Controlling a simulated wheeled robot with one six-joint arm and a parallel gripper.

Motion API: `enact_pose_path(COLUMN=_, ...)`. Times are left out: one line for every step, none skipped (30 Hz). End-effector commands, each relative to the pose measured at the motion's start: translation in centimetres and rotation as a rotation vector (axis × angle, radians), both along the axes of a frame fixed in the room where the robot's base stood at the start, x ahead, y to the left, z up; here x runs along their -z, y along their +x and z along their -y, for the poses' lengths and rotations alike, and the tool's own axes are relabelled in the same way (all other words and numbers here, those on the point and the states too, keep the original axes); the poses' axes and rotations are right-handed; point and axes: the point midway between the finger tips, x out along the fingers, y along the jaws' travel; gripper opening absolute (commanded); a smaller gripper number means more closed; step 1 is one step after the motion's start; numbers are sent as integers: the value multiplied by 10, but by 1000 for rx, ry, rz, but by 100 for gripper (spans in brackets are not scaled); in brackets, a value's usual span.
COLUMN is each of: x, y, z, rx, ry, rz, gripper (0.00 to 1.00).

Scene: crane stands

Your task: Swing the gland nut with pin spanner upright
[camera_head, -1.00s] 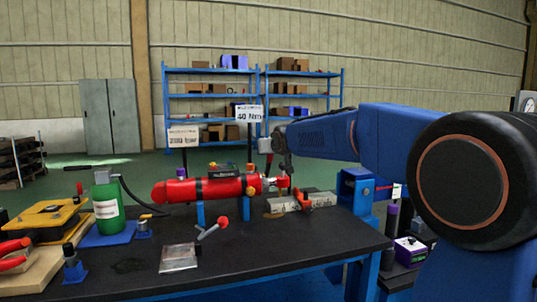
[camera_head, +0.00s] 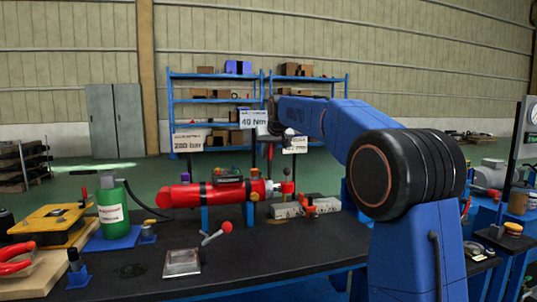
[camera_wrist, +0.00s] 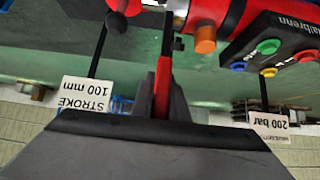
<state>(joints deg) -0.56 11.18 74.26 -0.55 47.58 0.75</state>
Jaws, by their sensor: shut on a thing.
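The red hydraulic cylinder (camera_head: 215,192) lies level on blue supports on the bench. Its gland end (camera_head: 270,188) is at the right, with the silver rod and a red rod end (camera_head: 287,187) beyond it. The pin spanner (camera_head: 270,152) rises from the gland end and looks about upright in the head view. In the wrist view its red handle (camera_wrist: 163,88) runs up to a dark shank by the cylinder. My gripper (camera_head: 270,134) is above the gland, its jaws (camera_wrist: 165,100) shut on the red handle. The pin's seating in the nut is too small to tell.
A label-marked black box with coloured buttons (camera_wrist: 285,45) sits by the cylinder. Sign cards (camera_head: 190,140) stand behind it. A green bottle (camera_head: 112,208), yellow case (camera_head: 45,222) and red-knobbed lever (camera_head: 217,234) are on the bench. The front middle of the bench is mostly clear.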

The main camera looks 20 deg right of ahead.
Motion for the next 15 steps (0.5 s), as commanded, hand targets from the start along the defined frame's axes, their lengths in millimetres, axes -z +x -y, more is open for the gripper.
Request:
enact_pose_path(x=-1, y=1, z=0, rx=0, ry=0, rz=-2, gripper=0)
enact_pose_path(x=-1, y=1, z=0, rx=0, ry=0, rz=-4, gripper=0)
enact_pose_path(x=-1, y=1, z=0, rx=0, ry=0, rz=-5, gripper=0)
enact_pose_path(x=-1, y=1, z=0, rx=0, ry=0, rz=-6, gripper=0)
enact_pose_path(x=-1, y=1, z=0, rx=0, ry=0, rz=-7, gripper=0)
enact_pose_path(x=-1, y=1, z=0, rx=0, ry=0, rz=-7, gripper=0)
enact_pose_path(x=-1, y=1, z=0, rx=0, ry=0, rz=-8, gripper=0)
enact_pose_path(x=-1, y=1, z=0, rx=0, ry=0, rz=-8, gripper=0)
enact_pose_path(x=-1, y=1, z=0, rx=0, ry=0, rz=-8, gripper=0)
enact_pose_path(x=-1, y=1, z=0, rx=0, ry=0, rz=-8, gripper=0)
enact_pose_path(x=-1, y=1, z=0, rx=0, ry=0, rz=-7, gripper=0)
enact_pose_path(x=-1, y=1, z=0, rx=0, ry=0, rz=-7, gripper=0)
enact_pose_path(x=-1, y=1, z=0, rx=0, ry=0, rz=-7, gripper=0)
enact_pose_path(x=-1, y=1, z=0, rx=0, ry=0, rz=-7, gripper=0)
enact_pose_path(x=-1, y=1, z=0, rx=0, ry=0, rz=-7, gripper=24)
